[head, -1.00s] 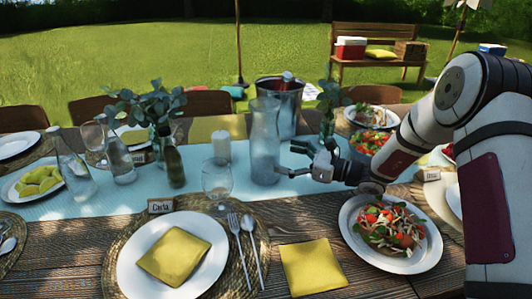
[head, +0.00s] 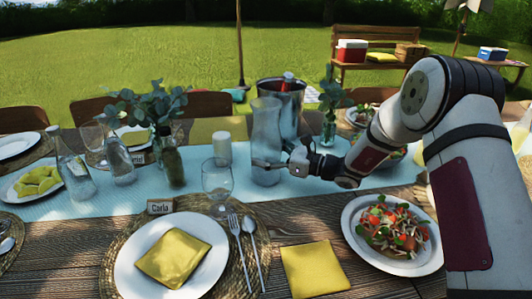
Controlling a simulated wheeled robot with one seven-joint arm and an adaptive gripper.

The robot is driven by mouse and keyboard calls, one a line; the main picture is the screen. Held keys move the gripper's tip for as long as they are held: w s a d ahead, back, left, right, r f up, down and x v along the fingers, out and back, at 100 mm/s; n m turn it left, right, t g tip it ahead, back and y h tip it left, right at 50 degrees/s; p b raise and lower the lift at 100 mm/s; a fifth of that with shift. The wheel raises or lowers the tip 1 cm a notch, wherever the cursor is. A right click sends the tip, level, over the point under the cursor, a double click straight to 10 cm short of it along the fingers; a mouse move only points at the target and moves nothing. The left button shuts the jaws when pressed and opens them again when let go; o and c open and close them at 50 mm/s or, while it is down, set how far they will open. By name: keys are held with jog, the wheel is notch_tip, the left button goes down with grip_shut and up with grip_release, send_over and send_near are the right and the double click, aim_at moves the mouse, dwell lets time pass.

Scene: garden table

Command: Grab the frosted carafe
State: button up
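The frosted carafe (head: 265,125), tall and grey-blue with a flared rim, stands upright on the pale blue runner in the middle of the table. My gripper (head: 268,163) reaches it from the right at its lower body. One finger lies across the front of the carafe. The other finger is not clearly seen and may be behind it. I cannot tell whether the fingers press on the glass.
A metal bucket (head: 291,112) with a bottle stands close behind the carafe. A white candle (head: 222,147) and a wine glass (head: 217,180) stand to its left. A salad plate (head: 350,228) lies at the front right.

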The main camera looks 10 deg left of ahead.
jog(key=c, duration=1.4)
jog(key=shift+r, duration=0.1)
jog(key=shift+c, duration=0.3)
